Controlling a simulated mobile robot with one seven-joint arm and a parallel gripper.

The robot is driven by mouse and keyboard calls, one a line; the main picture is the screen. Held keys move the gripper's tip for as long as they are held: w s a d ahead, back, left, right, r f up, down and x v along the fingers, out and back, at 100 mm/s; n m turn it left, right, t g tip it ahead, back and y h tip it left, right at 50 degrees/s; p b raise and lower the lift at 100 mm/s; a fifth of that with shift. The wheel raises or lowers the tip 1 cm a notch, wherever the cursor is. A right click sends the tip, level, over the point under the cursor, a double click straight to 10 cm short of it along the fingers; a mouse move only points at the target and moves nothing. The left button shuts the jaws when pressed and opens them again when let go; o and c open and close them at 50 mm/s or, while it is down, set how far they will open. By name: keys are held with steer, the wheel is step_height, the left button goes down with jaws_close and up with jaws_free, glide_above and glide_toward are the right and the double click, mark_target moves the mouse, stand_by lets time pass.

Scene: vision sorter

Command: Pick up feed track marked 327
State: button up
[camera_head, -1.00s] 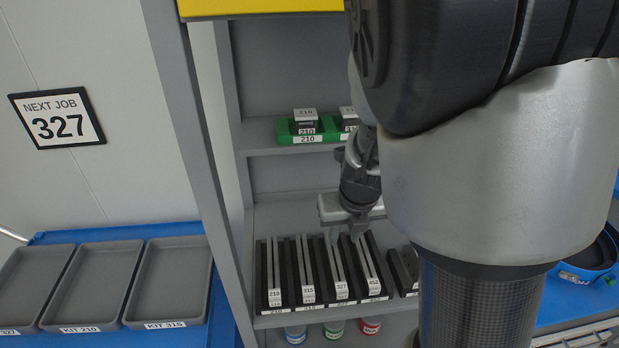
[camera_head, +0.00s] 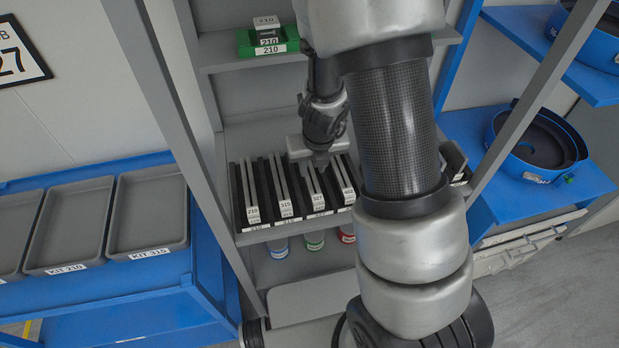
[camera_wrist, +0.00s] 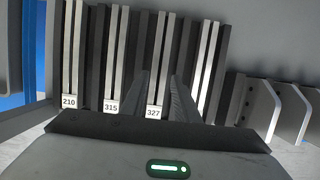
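The feed track marked 327 (camera_head: 317,196) stands in the rack of dark holders on the shelf, third from the left. In the wrist view the 327 track (camera_wrist: 153,112) is a narrow light strip with its label at the near end. My gripper (camera_head: 320,165) is over this part of the rack. In the wrist view my gripper (camera_wrist: 161,92) is open, with its two fingers apart and the 327 track showing between them. I cannot tell how far down the fingers reach.
Tracks 210 (camera_wrist: 69,101) and 315 (camera_wrist: 111,106) stand to the left, track 452 (camera_head: 347,192) to the right. Grey kit trays (camera_head: 147,212) are on a blue table at left. A green holder (camera_head: 268,48) sits on the shelf above. Blue bowls (camera_head: 540,150) are at right.

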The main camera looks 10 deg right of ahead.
mark_target(310, 174)
steer(key=b+x, duration=0.2)
steer(key=x, duration=0.3)
steer(key=shift+w+a+f, duration=0.1)
steer(key=shift+w+f, duration=0.05)
jaws_close()
